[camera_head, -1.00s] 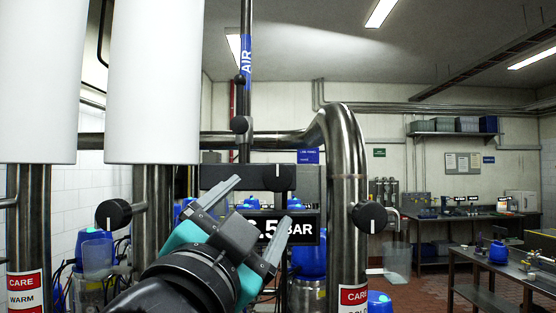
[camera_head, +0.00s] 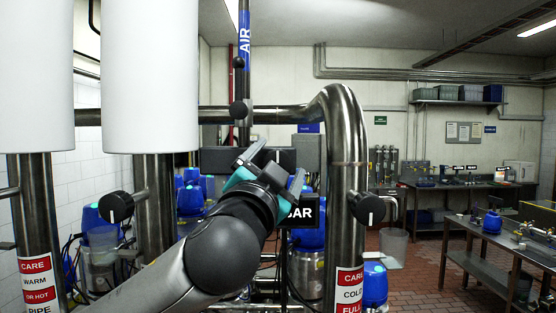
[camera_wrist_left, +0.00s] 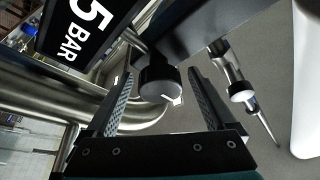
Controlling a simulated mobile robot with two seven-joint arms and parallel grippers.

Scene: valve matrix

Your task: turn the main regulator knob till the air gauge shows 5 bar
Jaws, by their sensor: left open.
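The main regulator knob, black with a white pointer mark, shows in the left wrist view (camera_wrist_left: 157,80) under a dark bar. In the head view my left gripper hides it. My left gripper (camera_head: 275,168) is open in front of the dark panel; in the wrist view its two ridged fingers stand either side of the knob, with visible gaps. Contact is not seen. The air gauge is a black display (camera_head: 307,212), mostly covered by my arm, with only "BAR" readable. In the wrist view the display (camera_wrist_left: 85,35) shows "5 BAR", with any leading digits cut off. My right gripper is not in view.
Other black knobs sit on the left pipe (camera_head: 116,207), the right pipe (camera_head: 367,208) and the air pipe (camera_head: 238,109). White cylinders (camera_head: 150,80) hang at left. A thick steel pipe (camera_head: 347,150) bends down right of the gripper.

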